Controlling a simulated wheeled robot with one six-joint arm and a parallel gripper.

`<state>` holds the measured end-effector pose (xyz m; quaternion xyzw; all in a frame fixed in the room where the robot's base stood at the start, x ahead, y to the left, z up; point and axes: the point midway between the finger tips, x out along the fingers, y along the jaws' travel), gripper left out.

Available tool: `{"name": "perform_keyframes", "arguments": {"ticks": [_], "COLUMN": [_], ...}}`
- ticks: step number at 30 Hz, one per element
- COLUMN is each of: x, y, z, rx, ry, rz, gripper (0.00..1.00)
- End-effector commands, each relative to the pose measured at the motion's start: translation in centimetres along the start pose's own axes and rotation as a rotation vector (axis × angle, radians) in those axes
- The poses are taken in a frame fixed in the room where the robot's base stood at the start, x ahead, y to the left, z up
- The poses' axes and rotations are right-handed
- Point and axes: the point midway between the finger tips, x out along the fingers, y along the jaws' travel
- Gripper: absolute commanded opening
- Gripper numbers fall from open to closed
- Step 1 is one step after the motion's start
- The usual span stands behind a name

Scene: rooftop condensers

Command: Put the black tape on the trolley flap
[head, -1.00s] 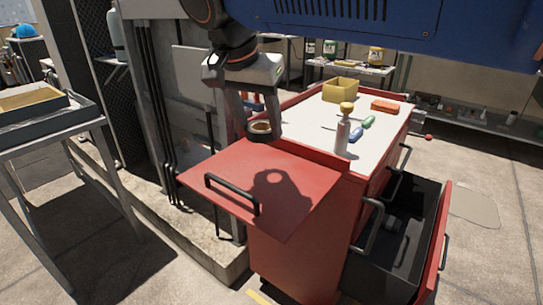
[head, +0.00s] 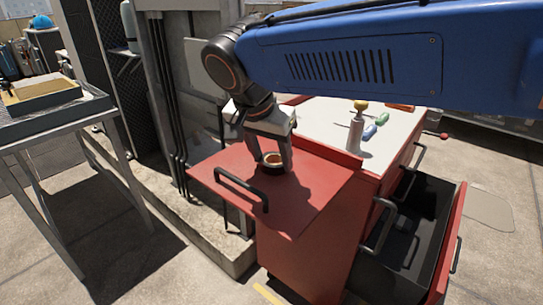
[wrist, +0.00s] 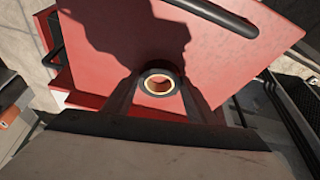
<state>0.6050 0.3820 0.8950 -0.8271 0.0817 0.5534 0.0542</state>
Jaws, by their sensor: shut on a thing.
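The black tape (head: 272,160) is a small ring with a tan core, held between the fingertips of my gripper (head: 271,158). My gripper is shut on it. The trolley flap (head: 240,190) is a flat red panel with a black bar handle (head: 241,190), sticking out from the red trolley. In the head view the tape is over the flap's rear part, close to its surface; I cannot tell whether it touches. In the wrist view the tape (wrist: 159,85) shows between my fingers with the red flap (wrist: 205,60) behind it.
The trolley's white top (head: 335,122) holds a spray bottle (head: 356,130) and screwdrivers (head: 376,126). A dark drawer (head: 415,225) stands open at the right. A table with a tray (head: 50,108) is at the left. The flap's front area is clear.

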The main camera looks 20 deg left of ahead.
Motion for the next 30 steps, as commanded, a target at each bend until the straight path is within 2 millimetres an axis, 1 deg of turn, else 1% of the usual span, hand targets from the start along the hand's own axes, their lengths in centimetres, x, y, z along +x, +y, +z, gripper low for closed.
{"name": "perform_keyframes", "arguments": {"ticks": [9,10,11,12,23,26,30], "x": [0.2,0.2,0.2,0.2,-0.1,-0.9,-3.1], "y": [0.0,0.0,0.0,0.0,0.0,-0.1,-0.1], "z": [0.1,0.1,0.1,0.1,0.0,0.0,0.0], "rx": [0.000,0.000,0.000,0.000,0.000,-0.001,-0.001], "ry": [0.000,0.001,0.001,0.001,0.001,0.001,0.002], "rz": [-0.001,-0.001,-0.001,-0.001,-0.001,-0.003,-0.005], "gripper": [0.29,0.54,0.61,0.70,0.70,0.70,0.70]}}
